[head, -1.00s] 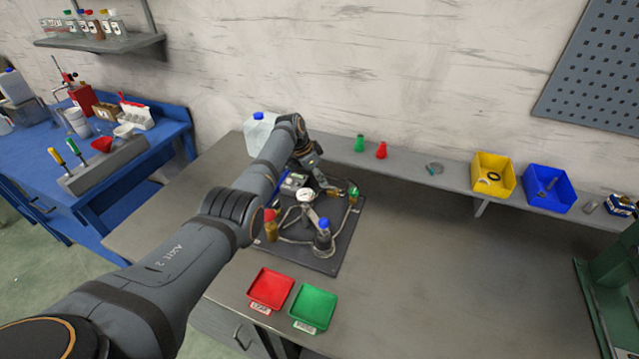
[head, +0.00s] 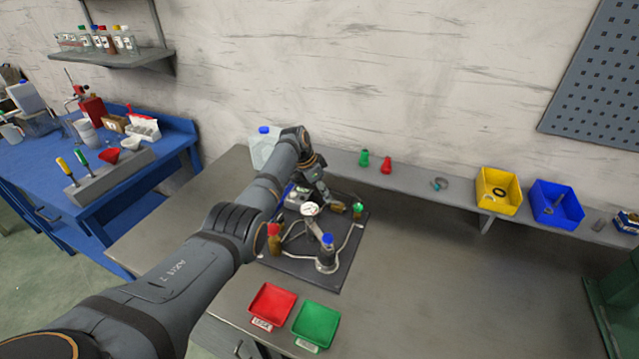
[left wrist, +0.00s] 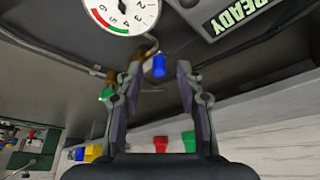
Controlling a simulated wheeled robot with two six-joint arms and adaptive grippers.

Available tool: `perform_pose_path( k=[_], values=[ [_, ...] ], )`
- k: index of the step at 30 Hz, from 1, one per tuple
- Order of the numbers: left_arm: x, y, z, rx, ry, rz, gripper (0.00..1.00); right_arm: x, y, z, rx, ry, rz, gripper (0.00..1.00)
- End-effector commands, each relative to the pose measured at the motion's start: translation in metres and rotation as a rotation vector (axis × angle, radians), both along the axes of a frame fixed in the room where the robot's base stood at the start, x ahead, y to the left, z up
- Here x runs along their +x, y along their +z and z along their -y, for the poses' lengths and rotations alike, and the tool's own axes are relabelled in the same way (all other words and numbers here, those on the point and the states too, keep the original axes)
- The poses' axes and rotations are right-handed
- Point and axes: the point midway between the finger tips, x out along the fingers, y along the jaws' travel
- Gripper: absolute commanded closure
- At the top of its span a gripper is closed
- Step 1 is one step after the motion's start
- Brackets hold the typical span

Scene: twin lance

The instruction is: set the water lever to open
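A dark board (head: 310,268) on the grey bench carries a round gauge (head: 310,209), pipes and colour-capped fittings. My left gripper (head: 328,199) reaches over the back of the board, behind the gauge. In the left wrist view my left gripper (left wrist: 160,75) has its two fingers apart. A small blue handle (left wrist: 159,66), which looks like the water lever, shows between the fingertips with gaps at both sides. Whether it is set open or shut cannot be told. The gauge also shows in the left wrist view (left wrist: 122,12). My right gripper is out of view.
A green-capped fitting (head: 357,209) and a blue-capped bottle (head: 326,256) stand on the board. A red tray (head: 271,303) and a green tray (head: 315,324) lie in front. Yellow (head: 498,191) and blue (head: 556,204) bins sit on the back ledge. The bench's right side is clear.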

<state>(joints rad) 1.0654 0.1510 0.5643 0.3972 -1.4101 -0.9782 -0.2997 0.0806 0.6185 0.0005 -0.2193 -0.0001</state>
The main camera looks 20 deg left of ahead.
Motion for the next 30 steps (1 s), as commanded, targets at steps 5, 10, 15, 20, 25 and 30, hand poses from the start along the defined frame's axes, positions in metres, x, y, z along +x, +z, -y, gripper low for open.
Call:
perform_pose_path(
  k=[5, 10, 15, 20, 25, 30],
  values=[
    [-0.008, 0.031, -0.011, 0.003, 0.000, 0.005, 0.63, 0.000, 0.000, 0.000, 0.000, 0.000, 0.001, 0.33],
    [-0.019, 0.070, -0.022, 0.003, 0.001, 0.004, 0.63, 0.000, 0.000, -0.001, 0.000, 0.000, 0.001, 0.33],
    [-0.026, 0.097, -0.030, 0.001, 0.000, 0.002, 0.63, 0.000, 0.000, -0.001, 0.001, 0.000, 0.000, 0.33],
    [-0.029, 0.105, -0.032, 0.001, -0.001, 0.001, 0.63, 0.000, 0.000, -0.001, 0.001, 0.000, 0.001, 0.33],
    [-0.030, 0.106, -0.032, 0.001, 0.000, 0.001, 0.63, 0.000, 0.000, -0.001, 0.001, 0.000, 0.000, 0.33],
    [-0.029, 0.106, -0.032, 0.001, 0.000, 0.001, 0.63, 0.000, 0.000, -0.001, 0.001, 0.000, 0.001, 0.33]
  ],
)
